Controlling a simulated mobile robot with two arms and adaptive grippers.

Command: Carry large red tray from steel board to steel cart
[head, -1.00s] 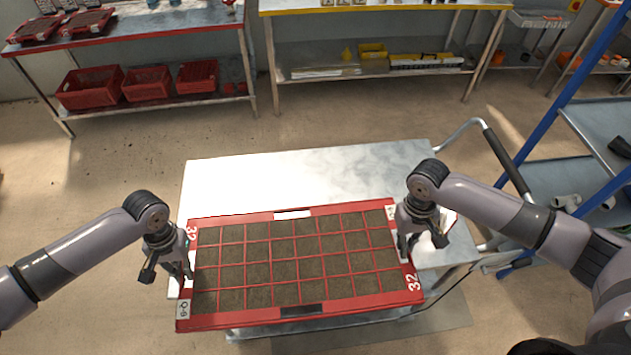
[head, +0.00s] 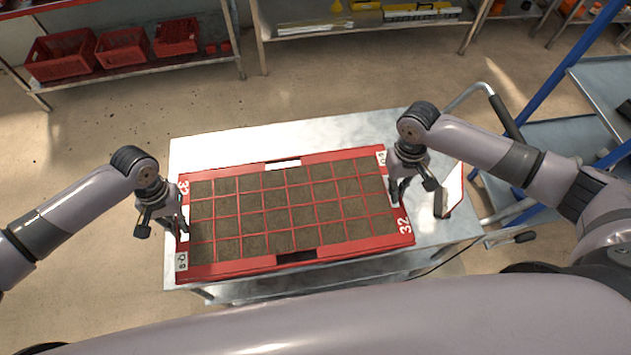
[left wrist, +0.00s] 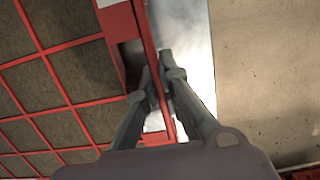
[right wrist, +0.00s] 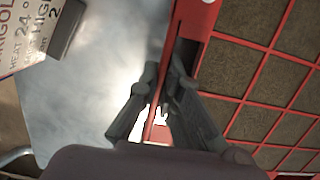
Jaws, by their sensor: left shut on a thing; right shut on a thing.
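The large red tray (head: 330,252), with soil-filled cells, is over the top of the steel cart (head: 230,148). I cannot tell whether it touches the cart top. My left gripper (head: 180,226) is shut on the tray's left rim, which also shows in the left wrist view (left wrist: 150,52). My right gripper (head: 398,192) is shut on the tray's right rim, seen in the right wrist view (right wrist: 172,45). The cart's surface shows bare behind the tray and to its right.
A white printed card in a dark clip (head: 452,190) stands at the cart's right side, near my right gripper. The cart's handle (head: 503,118) is at the right. A blue-framed rack (head: 570,92) stands beyond it. Shelves with red crates (head: 62,55) are at the back left.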

